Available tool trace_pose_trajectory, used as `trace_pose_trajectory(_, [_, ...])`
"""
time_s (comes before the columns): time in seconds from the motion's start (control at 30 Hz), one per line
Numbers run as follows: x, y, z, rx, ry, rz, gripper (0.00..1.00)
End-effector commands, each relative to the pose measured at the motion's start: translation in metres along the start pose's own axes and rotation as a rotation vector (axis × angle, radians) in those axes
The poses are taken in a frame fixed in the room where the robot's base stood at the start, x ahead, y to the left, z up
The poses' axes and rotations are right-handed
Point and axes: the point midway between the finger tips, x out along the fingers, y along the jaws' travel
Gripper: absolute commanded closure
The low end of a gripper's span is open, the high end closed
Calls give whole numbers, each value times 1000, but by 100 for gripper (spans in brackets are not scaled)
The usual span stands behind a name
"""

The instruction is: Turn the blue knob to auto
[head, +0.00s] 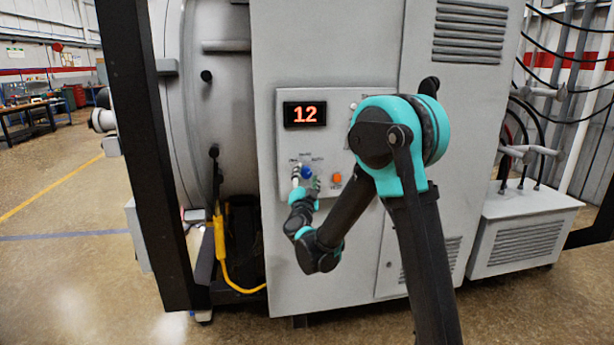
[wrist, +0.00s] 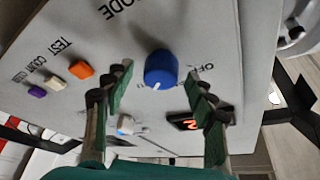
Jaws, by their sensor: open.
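The blue knob (head: 306,172) is on the grey control panel below the display. In the wrist view the blue knob (wrist: 161,68) sticks out from the panel, with a white mark on its lower edge in the picture. My gripper (wrist: 158,78) is open, one green finger on each side of the knob in the picture, with gaps between. I cannot tell how far the fingertips are from the panel. My gripper (head: 306,183) also shows in the head view, in front of the panel by the knob. The auto label is too small to read surely.
A display (head: 305,115) reading 12 sits above the knob. An orange button (head: 337,178) is to the knob's right; the orange button (wrist: 81,69), a white button (wrist: 57,82) and a purple button (wrist: 37,91) show in the wrist view. A yellow cable (head: 222,255) hangs lower left.

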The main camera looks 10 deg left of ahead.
Motion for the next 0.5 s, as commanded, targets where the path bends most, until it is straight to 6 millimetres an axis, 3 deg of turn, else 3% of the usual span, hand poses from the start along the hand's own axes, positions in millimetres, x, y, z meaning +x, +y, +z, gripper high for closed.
trace_pose_trajectory(0.5, [-95, 0, 0, 2, -1, -1, 44])
